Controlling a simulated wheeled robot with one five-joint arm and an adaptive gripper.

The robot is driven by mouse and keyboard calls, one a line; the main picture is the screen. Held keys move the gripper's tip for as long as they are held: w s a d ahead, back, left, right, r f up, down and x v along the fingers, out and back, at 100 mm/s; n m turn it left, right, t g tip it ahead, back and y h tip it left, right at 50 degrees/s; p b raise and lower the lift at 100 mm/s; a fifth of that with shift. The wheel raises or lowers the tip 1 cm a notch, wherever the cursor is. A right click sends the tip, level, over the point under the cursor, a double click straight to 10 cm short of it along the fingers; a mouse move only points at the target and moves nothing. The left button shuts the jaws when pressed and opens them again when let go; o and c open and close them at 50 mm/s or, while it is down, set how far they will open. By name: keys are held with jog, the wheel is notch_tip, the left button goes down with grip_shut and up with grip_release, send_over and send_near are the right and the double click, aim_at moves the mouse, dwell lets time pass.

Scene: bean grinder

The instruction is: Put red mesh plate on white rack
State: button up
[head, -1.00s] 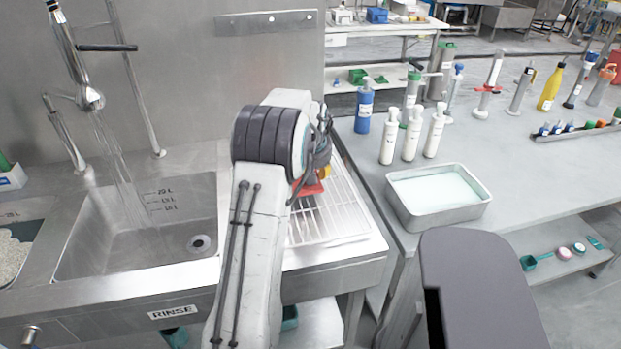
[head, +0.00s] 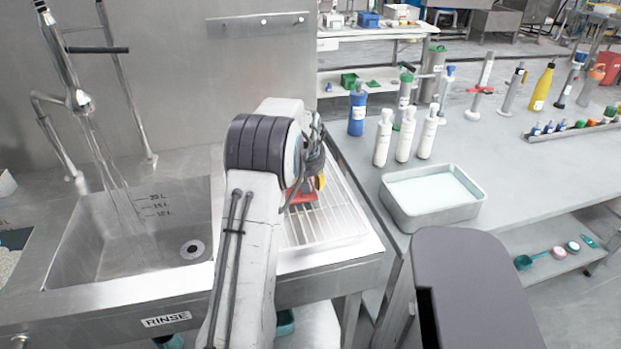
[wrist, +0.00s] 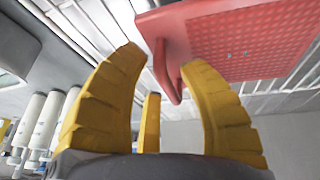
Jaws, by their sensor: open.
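The red mesh plate (wrist: 250,45) lies on the white rack (wrist: 290,102), seen close in the wrist view. Its red handle (wrist: 172,70) hangs between the yellow fingers of my gripper (wrist: 160,75). The fingers are open and apart around the handle, with no firm hold visible. In the head view, part of the red plate (head: 302,194) shows beside my arm, over the white rack (head: 335,222) right of the sink. My arm hides much of the plate and rack there.
The sink (head: 130,235) with running water is left of the rack. A metal tray of pale liquid (head: 433,195) stands on the right counter. White bottles (head: 404,138) and a blue bottle (head: 357,110) stand behind it. A steel wall is behind the sink.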

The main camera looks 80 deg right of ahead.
jog(key=shift+a+r, duration=0.1)
jog(key=shift+r, duration=0.55)
jog(key=b+v, duration=0.2)
jog(key=v, duration=0.9)
jog(key=shift+a, duration=0.15)
